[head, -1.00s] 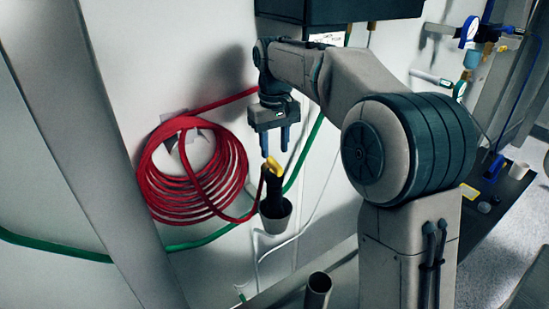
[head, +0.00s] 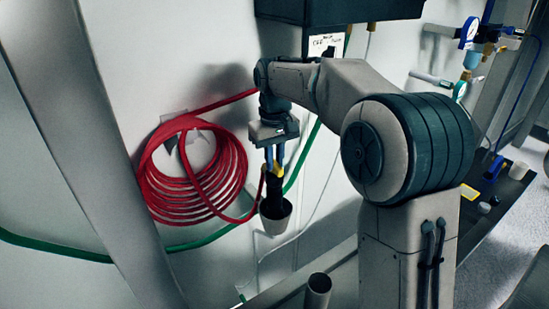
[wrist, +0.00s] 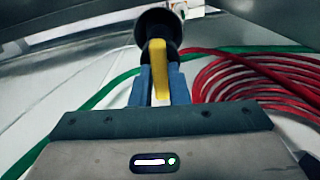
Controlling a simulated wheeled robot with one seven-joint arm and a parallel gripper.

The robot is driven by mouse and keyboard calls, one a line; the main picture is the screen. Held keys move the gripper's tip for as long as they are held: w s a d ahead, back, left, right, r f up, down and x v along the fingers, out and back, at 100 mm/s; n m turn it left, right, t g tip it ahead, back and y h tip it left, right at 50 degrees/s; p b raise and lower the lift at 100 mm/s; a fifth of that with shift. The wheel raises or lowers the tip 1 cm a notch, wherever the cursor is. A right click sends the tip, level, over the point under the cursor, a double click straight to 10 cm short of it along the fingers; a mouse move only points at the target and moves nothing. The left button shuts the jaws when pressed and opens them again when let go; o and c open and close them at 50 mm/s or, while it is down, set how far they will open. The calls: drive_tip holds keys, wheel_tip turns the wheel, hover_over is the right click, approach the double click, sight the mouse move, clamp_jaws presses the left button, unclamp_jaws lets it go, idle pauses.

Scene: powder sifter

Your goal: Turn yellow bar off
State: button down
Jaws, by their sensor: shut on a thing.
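In the head view most of the bar is hidden between the fingers.
A coiled red hose (head: 195,170) hangs on the wall just left of my gripper. A green hose (head: 215,238) runs along the wall behind. A dark box (head: 340,22) is above my arm. An open grey tube (head: 318,290) stands below.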

drive_tip(key=n+p, duration=0.1)
drive_tip(key=n, duration=0.2)
drive_tip(key=shift+r+n, duration=0.1)
drive_tip(key=shift+n, duration=0.3)
drive_tip(key=n+p, duration=0.1)
drive_tip(key=n, duration=0.2)
drive_tip(key=shift+n, duration=0.3)
drive_tip(key=n+p, duration=0.2)
drive_tip(key=n, duration=0.4)
drive_tip(key=shift+n, duration=0.4)
idle(0.5)
drive_tip(key=c, duration=1.4)
unclamp_jaws()
